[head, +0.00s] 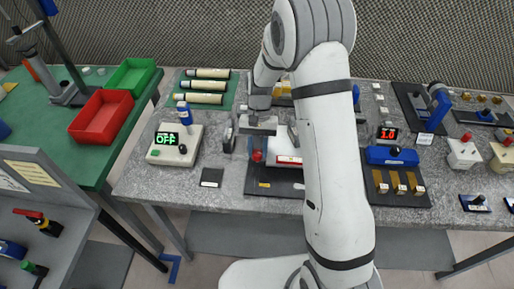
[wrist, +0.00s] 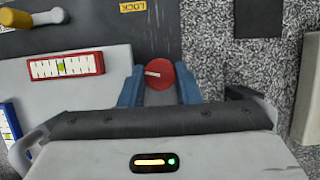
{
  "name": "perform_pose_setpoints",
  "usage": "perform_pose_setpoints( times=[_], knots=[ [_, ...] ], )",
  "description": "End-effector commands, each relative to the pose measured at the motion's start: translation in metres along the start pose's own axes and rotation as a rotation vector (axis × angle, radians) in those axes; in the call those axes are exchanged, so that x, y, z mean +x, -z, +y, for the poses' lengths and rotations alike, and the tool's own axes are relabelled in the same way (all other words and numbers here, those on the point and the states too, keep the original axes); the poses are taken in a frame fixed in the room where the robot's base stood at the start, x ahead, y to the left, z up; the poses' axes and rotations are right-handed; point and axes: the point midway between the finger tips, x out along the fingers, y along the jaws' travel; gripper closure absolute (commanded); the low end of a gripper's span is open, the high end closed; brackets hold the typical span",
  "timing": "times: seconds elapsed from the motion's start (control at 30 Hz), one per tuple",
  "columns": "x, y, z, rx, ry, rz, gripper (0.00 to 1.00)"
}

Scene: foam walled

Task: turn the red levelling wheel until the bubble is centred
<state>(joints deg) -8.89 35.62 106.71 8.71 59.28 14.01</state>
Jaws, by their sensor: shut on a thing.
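The red levelling wheel (wrist: 157,75) has a pale line on its face. In the wrist view it sits between the two blue fingertips of my gripper (wrist: 158,88), which is shut on it. In the head view the red wheel (head: 257,156) shows just below my gripper (head: 258,145). A red-framed level vial (wrist: 65,67) lies on the pale plate left of the wheel. Its small yellow-green bubble shows close to the middle, perhaps slightly left. A blue-framed vial (wrist: 10,122) is cut off at the left edge, so its bubble is only partly seen.
A yellow-handled part (wrist: 30,18) and a yellow LOCK label (wrist: 140,5) lie near the plate. In the head view a box reading OFF (head: 175,145) stands left on the grey bench, and a blue device (head: 392,156) stands right. My arm hides the middle of the bench.

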Motion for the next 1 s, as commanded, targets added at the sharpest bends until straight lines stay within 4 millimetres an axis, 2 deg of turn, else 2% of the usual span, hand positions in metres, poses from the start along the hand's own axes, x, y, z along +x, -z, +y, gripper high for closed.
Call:
perform_pose_setpoints(
  times=[0.07, 0.1, 0.33, 0.77, 1.0],
  knots=[
    [-0.001, 0.001, 0.000, 0.000, 0.002, 0.005, 0.93],
    [-0.002, 0.001, 0.000, 0.000, 0.002, 0.005, 0.68],
    [-0.001, 0.000, 0.000, 0.001, 0.000, 0.002, 0.49],
    [0.001, -0.001, 0.002, 0.002, -0.003, -0.003, 0.48],
    [-0.016, -0.005, 0.003, 0.002, -0.003, -0.002, 0.48]
  ],
)
